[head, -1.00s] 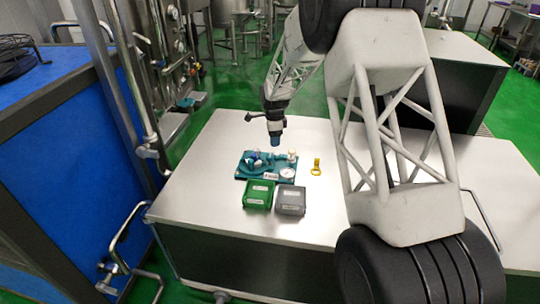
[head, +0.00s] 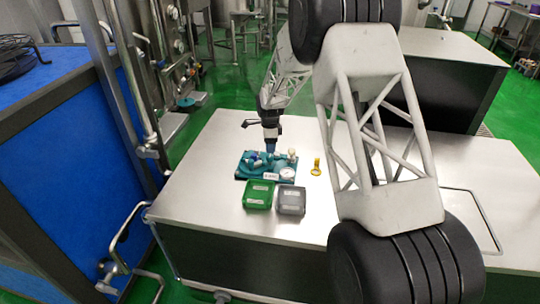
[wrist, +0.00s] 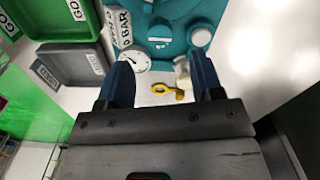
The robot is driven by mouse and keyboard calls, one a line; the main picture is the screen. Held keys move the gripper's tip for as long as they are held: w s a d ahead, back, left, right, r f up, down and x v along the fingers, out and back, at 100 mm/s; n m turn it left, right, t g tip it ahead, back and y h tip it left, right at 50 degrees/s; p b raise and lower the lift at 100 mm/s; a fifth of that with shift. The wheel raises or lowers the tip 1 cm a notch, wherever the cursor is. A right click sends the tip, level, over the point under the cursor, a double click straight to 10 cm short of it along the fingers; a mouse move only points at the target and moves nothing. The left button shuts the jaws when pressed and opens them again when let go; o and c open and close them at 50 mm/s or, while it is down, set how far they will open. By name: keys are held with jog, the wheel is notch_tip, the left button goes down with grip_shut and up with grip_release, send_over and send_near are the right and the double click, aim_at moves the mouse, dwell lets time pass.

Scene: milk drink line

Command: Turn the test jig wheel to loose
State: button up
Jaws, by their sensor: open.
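The teal test jig (head: 243,172) lies on the steel table; it also shows at the top of the wrist view (wrist: 168,40). It carries a round white gauge (head: 287,173), also in the wrist view (wrist: 135,60), and pale upright fittings. I cannot tell for sure which part is the wheel. My gripper (head: 271,152) points down over the back of the jig in the head view. In the wrist view my gripper (wrist: 162,72) is open, its two blue fingers apart. A white fitting (wrist: 182,70) shows beside the right finger; contact is unclear.
A green bin (head: 258,195) and a grey bin (head: 291,201) stand in front of the jig. A yellow tag with a ring (head: 316,167) lies to its right. The table (head: 200,210) is bare to the left.

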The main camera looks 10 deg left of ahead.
aim_at(270, 156)
jog(key=shift+f, duration=2.95)
jog(key=c, duration=0.9)
